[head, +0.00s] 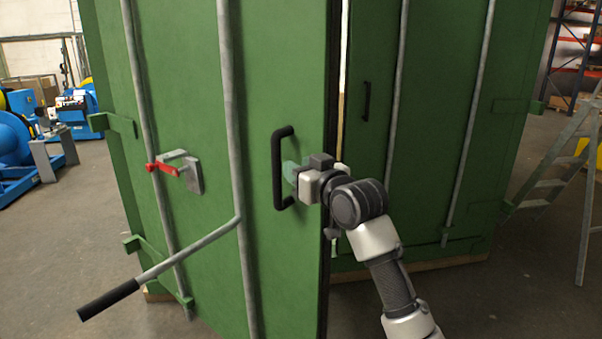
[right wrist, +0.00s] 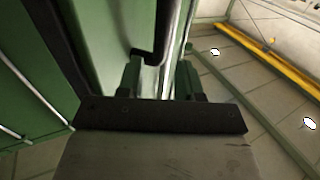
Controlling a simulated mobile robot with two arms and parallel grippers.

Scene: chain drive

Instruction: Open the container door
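The green left container door (head: 185,80) stands ajar, with a bright gap between its dark edge and the right door (head: 440,130). A black bar handle (head: 277,168) is on the left door, near that edge. My right gripper (head: 291,173) is at this handle, its greenish fingers beside the bar. In the right wrist view my right gripper (right wrist: 160,80) has its two fingers apart, with the black handle (right wrist: 158,45) at the gap between them. Whether either finger touches it, I cannot tell. My left gripper is in neither view.
A lever with a black grip (head: 108,300) sticks out from the left door's locking rod. A stepladder (head: 585,170) stands at right. Blue machines (head: 15,145) stand at far left. Floor in front of them is clear.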

